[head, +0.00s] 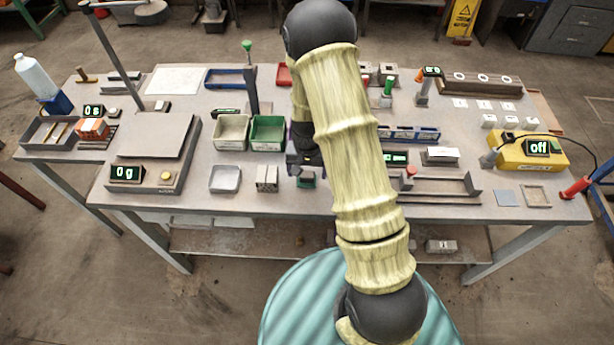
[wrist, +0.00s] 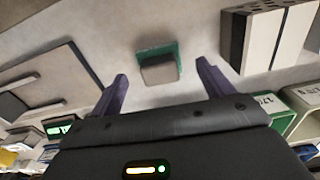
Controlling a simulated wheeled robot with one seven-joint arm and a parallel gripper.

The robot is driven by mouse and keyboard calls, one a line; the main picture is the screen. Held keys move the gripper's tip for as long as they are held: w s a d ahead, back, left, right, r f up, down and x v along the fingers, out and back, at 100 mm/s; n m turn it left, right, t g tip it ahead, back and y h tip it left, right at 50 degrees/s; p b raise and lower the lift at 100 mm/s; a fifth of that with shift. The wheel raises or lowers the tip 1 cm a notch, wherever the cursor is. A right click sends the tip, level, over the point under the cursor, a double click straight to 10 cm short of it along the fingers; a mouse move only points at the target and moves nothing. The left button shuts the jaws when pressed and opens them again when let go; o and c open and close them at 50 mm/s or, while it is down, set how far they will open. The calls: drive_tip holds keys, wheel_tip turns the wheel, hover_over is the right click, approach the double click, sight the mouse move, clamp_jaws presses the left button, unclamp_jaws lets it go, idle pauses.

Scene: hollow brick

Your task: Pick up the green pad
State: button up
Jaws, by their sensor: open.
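The green pad (wrist: 173,51) lies on the table in the wrist view, with a grey block-like piece (wrist: 160,71) covering its middle; I cannot tell whether the two are joined. In the head view the green pad (head: 307,183) shows at the table's front, partly hidden by my gripper (head: 300,164). In the wrist view my gripper (wrist: 161,69) is open, its two purple fingers apart on either side of the pad. Nothing is held between them.
A pale block with dark slots (head: 266,178) stands left of the pad, with a shallow grey tray (head: 225,179) beyond it. A green bin (head: 268,131) and a pale bin (head: 231,131) stand behind. A low grey frame (head: 433,188) lies to the right.

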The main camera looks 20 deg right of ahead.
drive_tip(key=shift+f, duration=1)
drive_tip(key=shift+s+a, duration=0.1)
drive_tip(key=c, duration=1.1)
